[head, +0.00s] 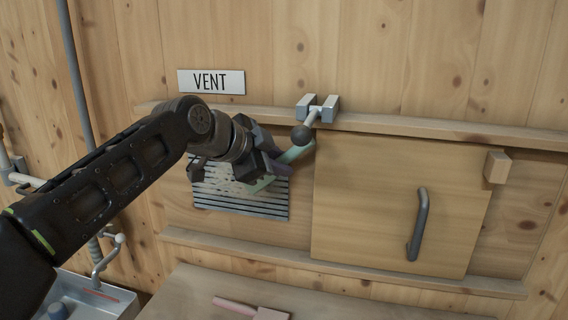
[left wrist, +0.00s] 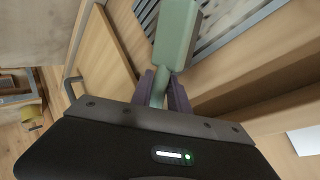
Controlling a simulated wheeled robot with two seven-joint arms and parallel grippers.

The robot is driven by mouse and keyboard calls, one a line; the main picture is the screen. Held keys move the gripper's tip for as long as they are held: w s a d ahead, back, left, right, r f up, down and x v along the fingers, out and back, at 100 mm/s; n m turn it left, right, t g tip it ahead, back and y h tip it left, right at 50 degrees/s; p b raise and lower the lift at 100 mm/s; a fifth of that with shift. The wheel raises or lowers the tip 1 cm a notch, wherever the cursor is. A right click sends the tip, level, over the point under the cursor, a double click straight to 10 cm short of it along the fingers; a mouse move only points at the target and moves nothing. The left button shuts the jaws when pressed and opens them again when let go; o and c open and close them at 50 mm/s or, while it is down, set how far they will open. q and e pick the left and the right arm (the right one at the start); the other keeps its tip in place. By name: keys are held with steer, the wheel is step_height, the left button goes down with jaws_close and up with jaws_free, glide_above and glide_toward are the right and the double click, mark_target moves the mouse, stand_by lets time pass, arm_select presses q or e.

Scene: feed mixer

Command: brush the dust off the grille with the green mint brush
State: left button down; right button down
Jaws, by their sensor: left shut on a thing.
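The grille (head: 240,205) is a slatted dark panel on the wooden wall under the VENT sign, with pale dust patches on its upper left part. My left gripper (head: 262,168) is in front of its upper right part, shut on the green mint brush (head: 296,153). In the left wrist view the brush (left wrist: 175,35) stands out from between the fingers (left wrist: 160,92), its head over the edge of the grille (left wrist: 215,25). I cannot tell whether the brush touches the slats. My right gripper is in neither view.
A wooden sliding panel (head: 370,210) with a grey handle (head: 418,225) is right of the grille, between two rails. A latch with a dark ball knob (head: 301,135) sits above. A pink brush (head: 250,308) lies on the ledge below. A sink (head: 95,298) is at lower left.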

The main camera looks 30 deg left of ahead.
arm_select(q)
steer(key=shift+s+a, duration=0.2)
steer(key=shift+a, duration=0.45)
steer(key=shift+s+a, duration=0.2)
steer(key=shift+a, duration=0.45)
steer(key=shift+s+a, duration=0.2)
steer(key=shift+a, duration=0.4)
steer(key=shift+s+a, duration=0.15)
steer(key=shift+a, duration=0.45)
steer(key=shift+s+a, duration=0.25)
steer(key=shift+a, duration=0.35)
steer(key=shift+s+a, duration=0.35)
steer(key=shift+a, duration=0.55)
steer(key=shift+s+a, duration=0.3)
steer(key=shift+a, duration=0.55)
steer(key=shift+s+a+r, duration=0.1)
steer(key=shift+s+a, duration=0.2)
steer(key=shift+a, duration=0.6)
steer(key=shift+s+a, duration=0.25)
steer(key=shift+a, duration=0.6)
